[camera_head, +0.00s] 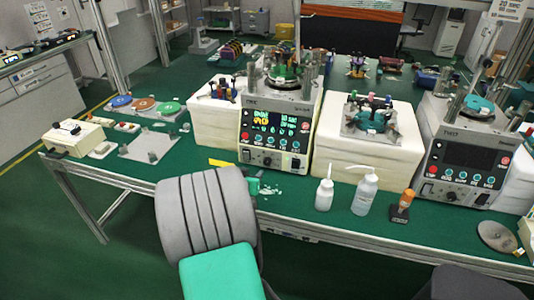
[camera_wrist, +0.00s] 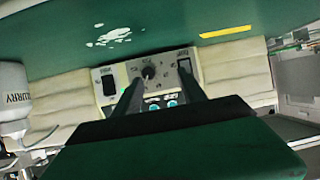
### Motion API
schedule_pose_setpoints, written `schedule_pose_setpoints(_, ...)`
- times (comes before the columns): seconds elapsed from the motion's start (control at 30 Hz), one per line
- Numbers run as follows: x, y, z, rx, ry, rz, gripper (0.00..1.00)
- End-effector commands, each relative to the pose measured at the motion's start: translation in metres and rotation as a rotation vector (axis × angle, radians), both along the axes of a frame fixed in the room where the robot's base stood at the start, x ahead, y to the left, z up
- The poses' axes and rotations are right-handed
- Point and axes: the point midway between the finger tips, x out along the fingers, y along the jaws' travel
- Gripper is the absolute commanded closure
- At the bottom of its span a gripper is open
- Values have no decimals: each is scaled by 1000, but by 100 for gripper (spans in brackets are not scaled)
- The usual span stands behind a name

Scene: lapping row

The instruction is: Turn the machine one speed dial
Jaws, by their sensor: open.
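Machine one (camera_head: 277,133) is the lit control unit left of centre on the green bench in the head view, with a coloured display and a row of buttons. Its speed dial (camera_head: 267,161) is a small dark knob low on the front panel. In the wrist view, which is upside down, the dial (camera_wrist: 149,72) shows as a round dark knob between a black switch and a dark socket. My gripper (camera_wrist: 162,73) is open, its two dark fingers on either side of the dial in that picture. Contact cannot be told. In the head view my arm mostly hides the gripper.
A white squeeze bottle (camera_head: 324,194), a larger bottle (camera_head: 365,194) and an orange-topped item (camera_head: 402,206) stand right of the arm on the bench. A second machine (camera_head: 463,159) with a dark display is at right. A yellow strip (camera_wrist: 225,32) lies on the bench.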

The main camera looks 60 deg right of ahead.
Motion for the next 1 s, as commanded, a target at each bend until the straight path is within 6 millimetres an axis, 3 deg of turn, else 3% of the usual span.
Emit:
schedule_pose_setpoints(0.03,-16,-13,4,-32,-7,-33,51)
schedule_pose_setpoints(0.1,-25,-23,3,-60,-15,-51,51)
schedule_pose_setpoints(0.5,-15,-83,-25,-63,-16,-49,51)
schedule_pose_setpoints(0.83,-13,-91,-27,-64,-16,-47,51)
schedule_pose_setpoints(1.0,-13,-90,-27,-64,-16,-46,65)
